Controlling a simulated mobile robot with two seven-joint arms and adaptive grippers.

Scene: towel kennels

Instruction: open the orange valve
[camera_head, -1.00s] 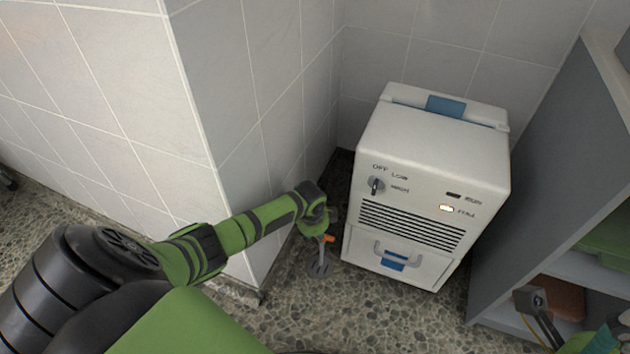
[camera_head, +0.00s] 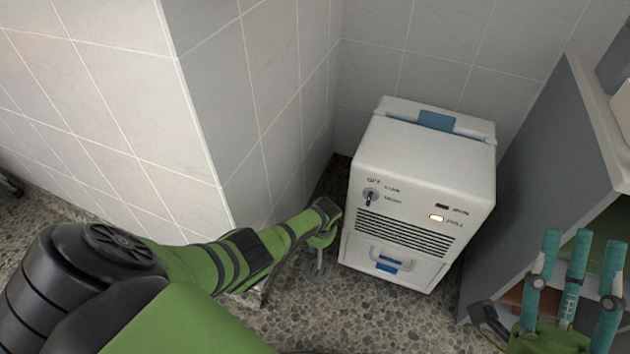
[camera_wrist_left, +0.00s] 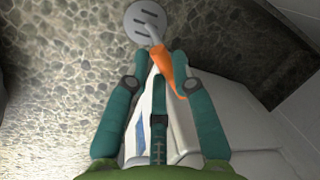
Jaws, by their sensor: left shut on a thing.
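The orange valve (camera_wrist_left: 168,72) shows in the left wrist view as a curved orange lever on a grey stem above a round slotted grey base plate (camera_wrist_left: 137,22). My left gripper (camera_wrist_left: 158,62) is shut on the valve, its teal fingers on both sides of the lever. In the head view my left gripper (camera_head: 322,240) is low beside the white machine, and it hides the lever. The grey stem and base plate (camera_head: 318,272) show below it on the floor. My right gripper (camera_head: 578,255) is at the lower right, fingers spread and empty.
The white machine (camera_head: 420,180) with a knob, a lit lamp and a drawer stands just right of the valve. A tiled wall corner (camera_head: 215,180) is close to my left arm. A grey shelf unit (camera_head: 535,190) stands at the right, behind my right gripper.

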